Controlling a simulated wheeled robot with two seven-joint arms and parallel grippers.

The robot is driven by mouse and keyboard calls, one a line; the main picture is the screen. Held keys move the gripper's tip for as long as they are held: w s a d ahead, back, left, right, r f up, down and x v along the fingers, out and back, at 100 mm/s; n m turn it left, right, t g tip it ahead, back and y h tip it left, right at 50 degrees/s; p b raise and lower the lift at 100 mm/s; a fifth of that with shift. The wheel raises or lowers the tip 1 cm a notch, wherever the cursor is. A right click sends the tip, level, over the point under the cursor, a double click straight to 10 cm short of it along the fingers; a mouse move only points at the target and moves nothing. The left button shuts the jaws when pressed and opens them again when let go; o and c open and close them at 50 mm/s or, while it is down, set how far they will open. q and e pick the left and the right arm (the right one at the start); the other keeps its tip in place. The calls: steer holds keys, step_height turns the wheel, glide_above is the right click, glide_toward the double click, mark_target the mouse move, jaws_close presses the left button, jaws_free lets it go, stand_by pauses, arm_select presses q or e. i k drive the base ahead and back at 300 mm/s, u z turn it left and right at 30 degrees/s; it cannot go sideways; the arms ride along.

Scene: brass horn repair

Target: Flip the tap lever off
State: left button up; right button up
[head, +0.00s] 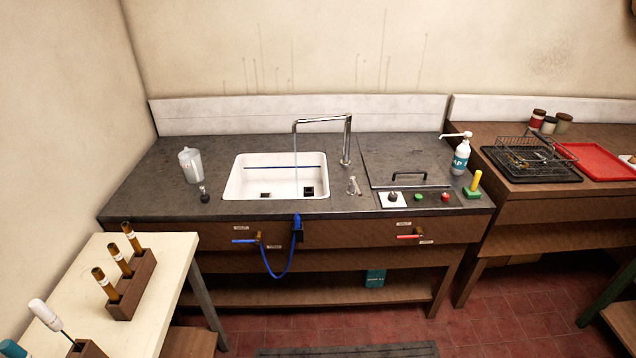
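A chrome tap (347,140) stands behind the right side of the white sink (240,185), its spout reaching left over the basin. A thin pale stream (295,155) runs down from the spout end into the sink. A small chrome lever fitting (353,186) stands on the counter right of the sink; its exact setting is too small to tell. On the front panel below are a blue-handled valve (245,240) at left and a red-handled valve (408,236) at right, both handles roughly level. Neither of my grippers is in view.
A clear jug (190,165) stands left of the sink. A soap pump bottle (461,157) and a yellow-handled green block (474,187) stand at right. A blue hose (278,274) hangs in front. A cream table (150,285) fills the lower left; red-tiled floor (500,325) lies open at right.

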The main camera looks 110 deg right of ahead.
mark_target(356, 187)
steer(key=z, duration=4.15)
steer(key=i, duration=1.05)
steer(key=u, duration=0.55)
steer(key=i, duration=0.9)
steer(key=u, duration=0.3)
